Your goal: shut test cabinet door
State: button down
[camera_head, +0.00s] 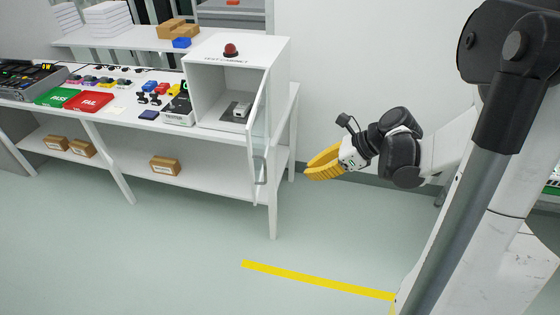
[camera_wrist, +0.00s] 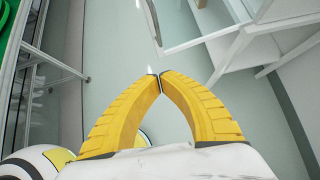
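The white test cabinet (camera_head: 235,52) stands at the right end of the workbench. Its door (camera_head: 258,125) is open, swung out toward the front and seen nearly edge-on, with a metal handle (camera_head: 261,171) low on it. A small grey device (camera_head: 241,110) lies on a dark plate inside the cabinet. My gripper (camera_head: 310,168) has yellow fingers and is in the air to the right of the door, apart from it. In the wrist view the fingertips (camera_wrist: 160,77) meet, with nothing seen between them.
The bench (camera_head: 110,107) holds a red tray (camera_head: 89,101), a green tray (camera_head: 57,97) and several small parts left of the cabinet. A red dome (camera_head: 230,50) sits on the cabinet top. Yellow tape (camera_head: 318,281) marks the open floor in front.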

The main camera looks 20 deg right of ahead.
jog(key=w+a+r+b+x, duration=0.1)
jog(key=b+x, duration=0.3)
jog(key=x, duration=0.8)
jog(key=shift+w+a+r+b, duration=0.2)
jog(key=shift+a+r+b, duration=0.1)
jog(key=shift+a+r, duration=0.1)
